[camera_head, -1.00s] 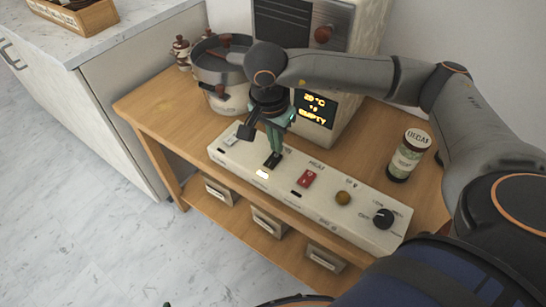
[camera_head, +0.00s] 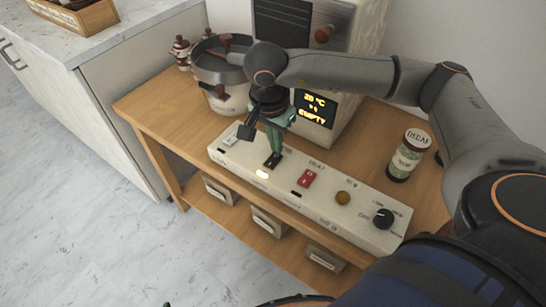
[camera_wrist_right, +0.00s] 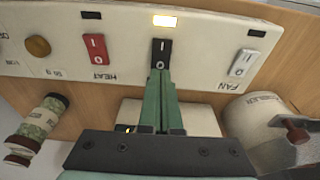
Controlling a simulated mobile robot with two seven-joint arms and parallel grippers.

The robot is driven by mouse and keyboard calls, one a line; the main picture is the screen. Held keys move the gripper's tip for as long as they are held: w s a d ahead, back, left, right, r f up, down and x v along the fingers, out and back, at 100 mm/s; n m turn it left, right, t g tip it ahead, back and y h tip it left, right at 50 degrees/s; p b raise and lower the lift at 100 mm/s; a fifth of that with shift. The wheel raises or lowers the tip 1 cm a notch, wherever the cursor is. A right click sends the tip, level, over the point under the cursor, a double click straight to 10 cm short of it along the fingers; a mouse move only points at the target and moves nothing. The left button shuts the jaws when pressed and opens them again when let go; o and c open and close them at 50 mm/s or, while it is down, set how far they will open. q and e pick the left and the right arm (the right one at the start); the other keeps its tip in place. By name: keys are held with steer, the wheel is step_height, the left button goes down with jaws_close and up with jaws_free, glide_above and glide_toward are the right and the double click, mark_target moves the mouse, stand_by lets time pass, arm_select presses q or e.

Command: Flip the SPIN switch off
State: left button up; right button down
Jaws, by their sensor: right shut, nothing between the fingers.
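A cream control panel (camera_head: 320,199) lies along the front of the wooden cart. The black rocker switch (camera_head: 270,164) sits between the white FAN switch and the red HEAT switch; its own label is hidden, and I take it as SPIN. It also shows in the right wrist view (camera_wrist_right: 161,54), with "I" and "O" marks. The indicator beside it (camera_wrist_right: 164,21) is lit. My right gripper (camera_head: 274,152) is shut and empty, its green fingertips at the "O" end of the black switch. I cannot tell whether they touch it. My left gripper is not in view.
The red HEAT switch (camera_head: 306,178) and white FAN switch (camera_wrist_right: 243,62) flank the black one, their indicators dark. A round brass button (camera_head: 343,198) and black knob (camera_head: 383,217) are farther right. A DECAF jar (camera_head: 407,157), metal pot (camera_head: 221,72) and display machine (camera_head: 315,106) stand behind.

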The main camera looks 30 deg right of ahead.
mark_target(275, 156)
steer(key=shift+f+b, duration=0.85)
steer(key=shift+f, duration=0.05)
stand_by(0.4)
steer(key=shift+r+p, duration=2.2)
steer(key=shift+r, duration=1.4)
steer(key=shift+f, duration=0.1)
